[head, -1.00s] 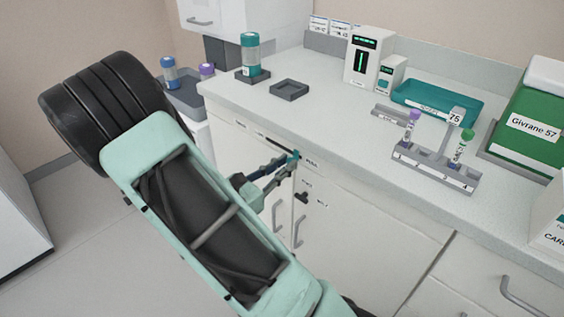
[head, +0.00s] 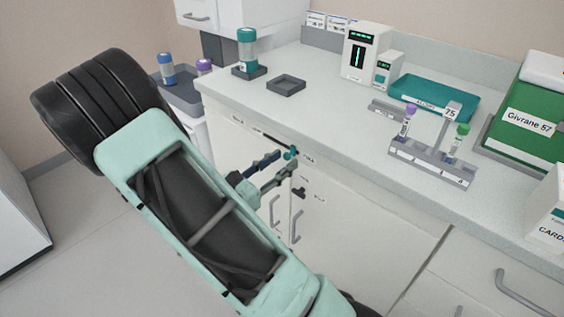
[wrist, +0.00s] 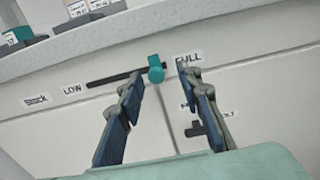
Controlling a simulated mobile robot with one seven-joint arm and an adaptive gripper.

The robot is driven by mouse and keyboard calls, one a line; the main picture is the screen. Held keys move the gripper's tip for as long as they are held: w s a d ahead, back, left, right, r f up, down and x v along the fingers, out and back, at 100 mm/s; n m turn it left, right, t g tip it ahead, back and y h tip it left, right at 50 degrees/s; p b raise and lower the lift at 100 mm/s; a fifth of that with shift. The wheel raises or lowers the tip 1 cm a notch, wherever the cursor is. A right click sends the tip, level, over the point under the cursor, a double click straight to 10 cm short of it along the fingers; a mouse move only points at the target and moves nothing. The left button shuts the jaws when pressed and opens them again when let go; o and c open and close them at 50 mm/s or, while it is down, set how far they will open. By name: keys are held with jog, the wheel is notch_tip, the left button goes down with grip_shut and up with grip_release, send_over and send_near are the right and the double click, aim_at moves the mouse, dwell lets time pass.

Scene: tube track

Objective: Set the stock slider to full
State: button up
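The stock slider's teal knob (wrist: 155,72) sits at or very near the right end of its dark slot (wrist: 112,79), close to the FULL label (wrist: 188,58). The LOW label (wrist: 72,90) is at the slot's left end. In the head view the knob (head: 291,152) shows on the counter's front panel. My gripper (wrist: 164,76) is open, with one finger to each side of the knob in the wrist view. The fingers look apart from the knob, and nothing is held. In the head view my gripper (head: 283,161) is just in front of the panel.
Below the slider is a dark T-shaped bolt handle (wrist: 198,129) with a partly hidden label. Cabinet door handles (head: 297,227) are lower down. The counter (head: 330,125) above bears a tube rack (head: 430,166), a teal tray (head: 432,97) and a white device (head: 366,52).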

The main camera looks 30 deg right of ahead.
jog(key=v, duration=1.1)
jog(key=shift+a, duration=0.2)
jog(key=shift+s+r, duration=0.1)
jog(key=shift+s, duration=0.05)
